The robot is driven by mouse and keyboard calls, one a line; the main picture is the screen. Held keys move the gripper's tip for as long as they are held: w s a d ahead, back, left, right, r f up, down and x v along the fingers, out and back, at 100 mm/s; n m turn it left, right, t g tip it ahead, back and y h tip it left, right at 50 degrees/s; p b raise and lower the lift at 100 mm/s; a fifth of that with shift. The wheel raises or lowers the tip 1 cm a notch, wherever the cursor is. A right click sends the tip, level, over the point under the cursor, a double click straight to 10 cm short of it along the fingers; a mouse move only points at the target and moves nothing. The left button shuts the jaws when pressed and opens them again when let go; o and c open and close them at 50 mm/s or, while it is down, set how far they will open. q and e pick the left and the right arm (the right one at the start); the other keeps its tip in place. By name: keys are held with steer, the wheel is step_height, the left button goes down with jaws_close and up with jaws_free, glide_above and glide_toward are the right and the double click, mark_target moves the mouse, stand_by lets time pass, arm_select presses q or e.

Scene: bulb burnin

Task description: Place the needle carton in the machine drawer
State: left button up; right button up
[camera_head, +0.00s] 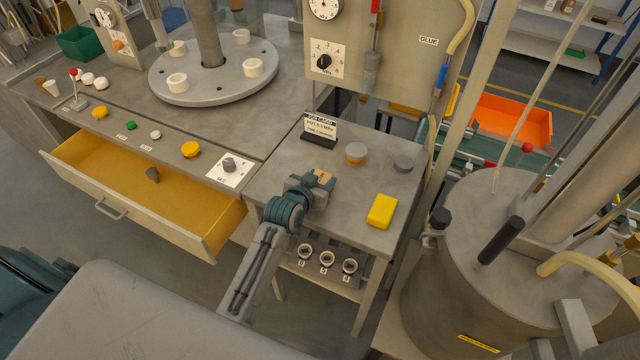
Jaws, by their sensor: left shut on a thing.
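My left gripper (318,187) is low over the grey side table, shut on a small tan-brown block. This block, apparently the needle carton (325,177), is mostly hidden by the gripper; I cannot tell whether it touches the tabletop. The machine drawer (112,196) is pulled open at the left, below the machine bench, with a yellow-orange inside. My right gripper is not in view.
Buttons and a knob plate (230,170) line the bench above the drawer. A large drum (470,280) stands at right.

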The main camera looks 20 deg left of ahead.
arm_select(q)
steer(key=o, duration=1)
